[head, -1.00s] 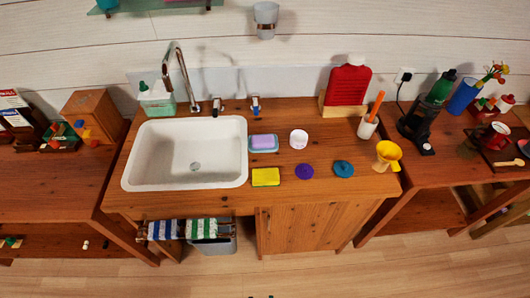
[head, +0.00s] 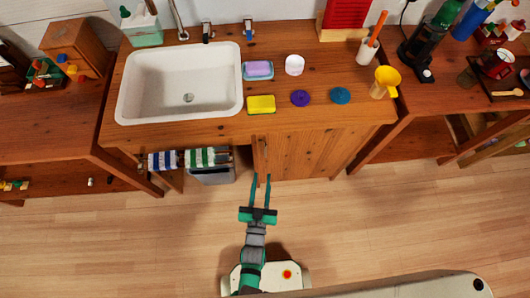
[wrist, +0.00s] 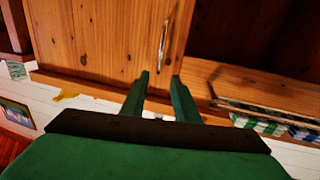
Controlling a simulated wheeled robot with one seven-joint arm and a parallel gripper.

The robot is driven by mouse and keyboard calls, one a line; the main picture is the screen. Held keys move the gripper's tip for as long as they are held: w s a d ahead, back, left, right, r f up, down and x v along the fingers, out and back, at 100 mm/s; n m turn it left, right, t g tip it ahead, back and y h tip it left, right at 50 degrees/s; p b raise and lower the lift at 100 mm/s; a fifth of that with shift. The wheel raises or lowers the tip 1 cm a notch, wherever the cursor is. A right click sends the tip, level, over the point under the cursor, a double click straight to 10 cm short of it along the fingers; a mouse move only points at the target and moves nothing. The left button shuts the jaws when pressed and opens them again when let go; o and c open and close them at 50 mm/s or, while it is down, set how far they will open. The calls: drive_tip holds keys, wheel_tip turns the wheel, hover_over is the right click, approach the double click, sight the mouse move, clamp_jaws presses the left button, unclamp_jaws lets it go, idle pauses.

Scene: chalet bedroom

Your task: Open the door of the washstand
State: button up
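The wooden washstand (head: 200,133) stands ahead, with a white basin (head: 165,85) in its top. Its door (head: 300,153) is the plank panel at the right front and looks shut. In the wrist view the door (wrist: 90,40) fills the upper left, with a slim metal handle (wrist: 163,45) upright near its edge. My gripper (head: 261,177) is in front of the door's left edge. In the wrist view my gripper (wrist: 161,76) has its two green fingers apart and empty. The handle lies beyond the fingertips, roughly in line with the gap, with no visible contact.
Tables flank both sides. The wood floor (head: 370,220) before the washstand is clear.

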sight(265, 150)
drive_tip(key=w, duration=0.3)
drive_tip(key=w+d, duration=0.1)
drive_tip(key=w, duration=0.3)
drive_tip(key=w+d, duration=0.1)
drive_tip(key=w, duration=0.3)
drive_tip(key=shift+d+f, duration=0.1)
clamp_jaws()
